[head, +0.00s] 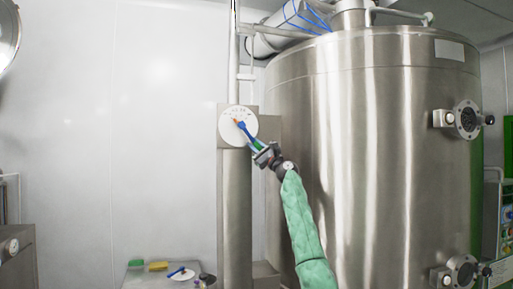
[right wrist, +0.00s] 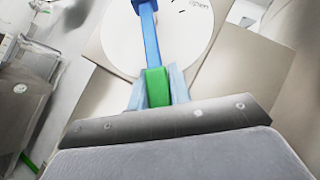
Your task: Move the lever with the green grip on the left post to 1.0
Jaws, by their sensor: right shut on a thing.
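A round white dial (head: 228,128) is mounted on the left post (head: 236,200), with a blue lever (head: 244,130) across its face. The lever runs from the dial down and to the right, ending in a green grip (head: 257,145). My right gripper (head: 261,150) is shut on the green grip. In the right wrist view the green grip (right wrist: 156,87) sits between both fingers, with the blue lever (right wrist: 151,38) beyond it on the dial (right wrist: 112,42). The dial's scale numbers are too small to read. My left gripper is not in view.
A large steel tank (head: 370,150) stands right of the post, close to my right arm. A low surface at the bottom holds a second dial with a blue lever (head: 182,272), a green block (head: 136,263) and a yellow block (head: 158,266).

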